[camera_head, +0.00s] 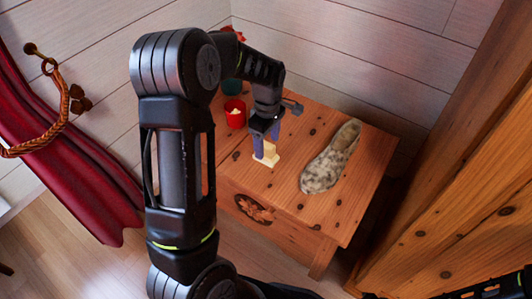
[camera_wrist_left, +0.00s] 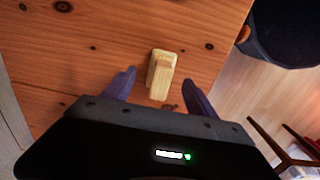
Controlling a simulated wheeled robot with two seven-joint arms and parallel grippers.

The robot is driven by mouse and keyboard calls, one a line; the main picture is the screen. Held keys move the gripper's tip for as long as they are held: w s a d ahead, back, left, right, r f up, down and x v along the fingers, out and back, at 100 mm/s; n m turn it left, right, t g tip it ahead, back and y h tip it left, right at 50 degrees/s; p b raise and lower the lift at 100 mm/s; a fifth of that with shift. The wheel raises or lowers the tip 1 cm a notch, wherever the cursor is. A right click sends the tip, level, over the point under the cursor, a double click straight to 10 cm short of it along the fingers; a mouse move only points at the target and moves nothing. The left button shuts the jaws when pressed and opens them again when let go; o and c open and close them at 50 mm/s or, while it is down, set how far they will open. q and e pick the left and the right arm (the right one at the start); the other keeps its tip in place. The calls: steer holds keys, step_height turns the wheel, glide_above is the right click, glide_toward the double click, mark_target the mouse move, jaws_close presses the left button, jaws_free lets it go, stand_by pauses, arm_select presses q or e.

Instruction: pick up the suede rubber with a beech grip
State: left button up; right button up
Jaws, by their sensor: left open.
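The suede rubber (camera_head: 267,156) is a small pale block with a beech grip standing up from it. It sits on the wooden bedside chest near its front edge. In the left wrist view the rubber (camera_wrist_left: 162,74) lies just beyond the gap between the fingertips. My left gripper (camera_head: 265,136) points down over it, and its fingers partly hide the grip in the head view. In the left wrist view the purple fingers of my left gripper (camera_wrist_left: 158,80) are apart, with nothing held between them. My right gripper is not seen.
A speckled felt slipper (camera_head: 331,157) lies on the chest (camera_head: 306,212) to the right of the rubber. A red cup (camera_head: 235,114) and a dark green pot (camera_head: 232,87) stand behind to the left. A red curtain (camera_head: 75,170) hangs at the left, and a wooden panel (camera_head: 470,190) rises at the right.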

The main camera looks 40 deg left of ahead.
mark_target(266, 152)
arm_select(q)
step_height(266, 152, down, 5)
steer(key=shift+s+a+r+b, duration=0.1)
steer(key=shift+a+b, duration=0.05)
steer(key=shift+b, duration=0.6)
steer(key=shift+c, duration=0.4)
jaws_close()
